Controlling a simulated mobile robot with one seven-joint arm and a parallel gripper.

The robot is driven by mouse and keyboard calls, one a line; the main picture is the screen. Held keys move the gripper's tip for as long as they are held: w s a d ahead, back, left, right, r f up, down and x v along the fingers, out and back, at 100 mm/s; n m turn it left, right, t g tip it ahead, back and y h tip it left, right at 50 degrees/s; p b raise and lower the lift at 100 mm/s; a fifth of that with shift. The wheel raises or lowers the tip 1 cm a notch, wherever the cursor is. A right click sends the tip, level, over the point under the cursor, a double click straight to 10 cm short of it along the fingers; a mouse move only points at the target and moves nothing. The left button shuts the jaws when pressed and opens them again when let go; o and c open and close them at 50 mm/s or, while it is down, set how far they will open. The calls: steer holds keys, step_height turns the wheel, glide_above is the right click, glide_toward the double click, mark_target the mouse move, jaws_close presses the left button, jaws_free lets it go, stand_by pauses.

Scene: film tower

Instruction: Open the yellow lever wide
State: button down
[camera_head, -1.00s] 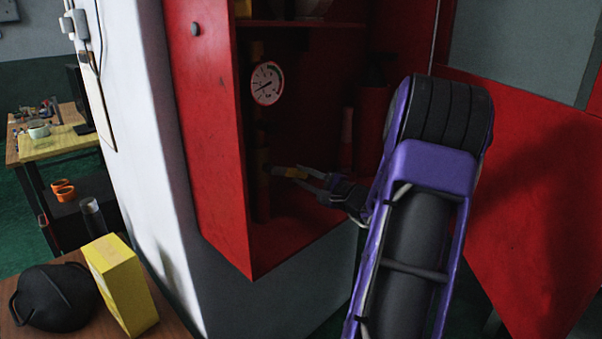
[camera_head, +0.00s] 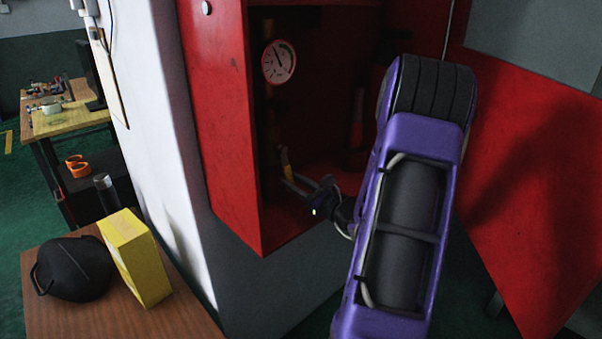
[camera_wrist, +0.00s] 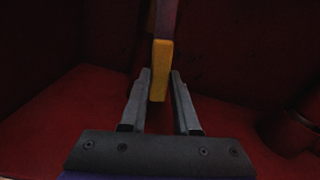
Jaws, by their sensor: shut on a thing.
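The yellow lever (camera_head: 286,163) is on the pipework inside the open red cabinet, below a round gauge (camera_head: 279,62). In the head view it is steep, its lower end at my fingertips. In the wrist view the lever (camera_wrist: 160,70) hangs down between the two grey fingers. My gripper (camera_head: 287,181) is shut on the lever's lower end; the wrist view shows the gripper (camera_wrist: 160,82) too. The lever's pivot is dark and hard to make out.
The red cabinet's left wall (camera_head: 216,130) stands close to my gripper. Its open red door (camera_head: 530,150) is on the right, beyond my purple arm. A yellow box (camera_head: 137,258) and a black bag (camera_head: 76,268) stand on a wooden table at lower left.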

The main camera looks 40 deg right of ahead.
steer(key=shift+s+a+f+m+p, duration=0.15)
steer(key=shift+a+m+p, duration=0.45)
steer(key=shift+a+m, duration=0.5)
steer(key=c, duration=0.6)
jaws_free()
steer(key=shift+c, duration=0.2)
steer(key=s+d, duration=0.1)
steer(key=s, duration=1.6)
steer(key=shift+s+d, duration=0.15)
steer(key=shift+d, duration=0.1)
